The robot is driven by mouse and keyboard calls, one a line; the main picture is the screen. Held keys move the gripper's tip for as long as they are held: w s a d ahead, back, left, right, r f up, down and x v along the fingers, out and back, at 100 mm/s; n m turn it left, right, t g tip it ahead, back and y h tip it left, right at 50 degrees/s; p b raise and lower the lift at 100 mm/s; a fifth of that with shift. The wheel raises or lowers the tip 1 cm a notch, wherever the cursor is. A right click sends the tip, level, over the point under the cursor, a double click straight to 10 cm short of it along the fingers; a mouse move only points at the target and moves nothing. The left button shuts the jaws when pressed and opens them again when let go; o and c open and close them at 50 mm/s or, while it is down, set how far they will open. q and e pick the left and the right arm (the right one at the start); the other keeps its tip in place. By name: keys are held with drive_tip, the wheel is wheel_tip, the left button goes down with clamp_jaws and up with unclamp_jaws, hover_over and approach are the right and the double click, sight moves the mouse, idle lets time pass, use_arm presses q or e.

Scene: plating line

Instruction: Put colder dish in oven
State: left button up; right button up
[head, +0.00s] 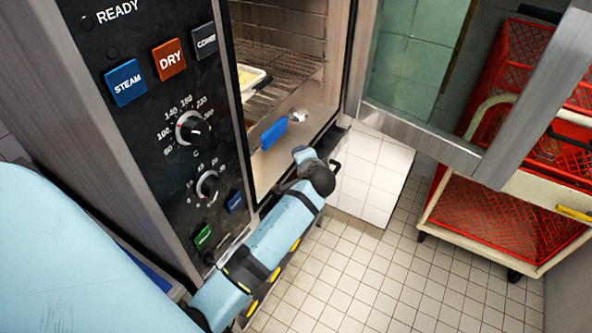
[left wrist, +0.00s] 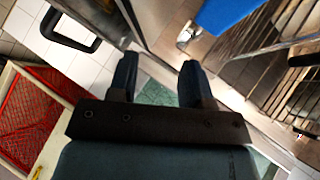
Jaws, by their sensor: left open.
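The oven (head: 238,150) stands open, its cavity with wire racks (head: 285,65) facing me. A pale dish with yellowish contents (head: 250,78) lies on a rack inside, partly cut off by the control panel; I cannot tell its temperature. The oven door (head: 455,150), with a glass pane, is swung out to the right. My left gripper is open and empty in the left wrist view (left wrist: 159,72), close to the oven's front edge. In the head view my left arm's dark wrist is just outside the opening and the fingers are hard to make out. My right gripper is not visible.
A blue piece (head: 273,133) is at the lower cavity. A black loop handle (left wrist: 72,28) is near my left gripper. A cream-framed cart with red mesh shelves (head: 480,212) stands at the right. The tiled floor (head: 375,265) between is clear.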

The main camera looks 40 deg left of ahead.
use_arm(q)
drive_tip(key=s+d+f+m+t+h, duration=0.1)
drive_tip(key=s+d+f+t+h, duration=0.1)
drive_tip(key=s+d+f+h, duration=0.45)
drive_tip(key=s+d+f+n+h, duration=0.1)
drive_tip(key=s+d+f+h, duration=0.1)
drive_tip(key=s+d, duration=0.2)
drive_tip(key=s+d+f+n+h, duration=0.1)
drive_tip(key=s+d+f+h, duration=0.1)
drive_tip(key=s, duration=0.7)
drive_tip(key=s+d+f+n+h, duration=0.1)
drive_tip(key=s+d+f+h, duration=0.2)
drive_tip(key=s+d, duration=0.2)
drive_tip(key=s, duration=0.2)
drive_tip(key=shift+s+d+f+t, duration=0.2)
drive_tip(key=shift+s+d+t, duration=0.1)
drive_tip(key=shift+s+d, duration=0.1)
drive_tip(key=r+p, duration=0.2)
drive_tip(key=p, duration=0.1)
drive_tip(key=r+p, duration=0.1)
drive_tip(key=r, duration=0.1)
drive_tip(key=shift+a+r, duration=0.1)
drive_tip(key=shift+a, duration=0.15)
drive_tip(key=shift+d, duration=0.15)
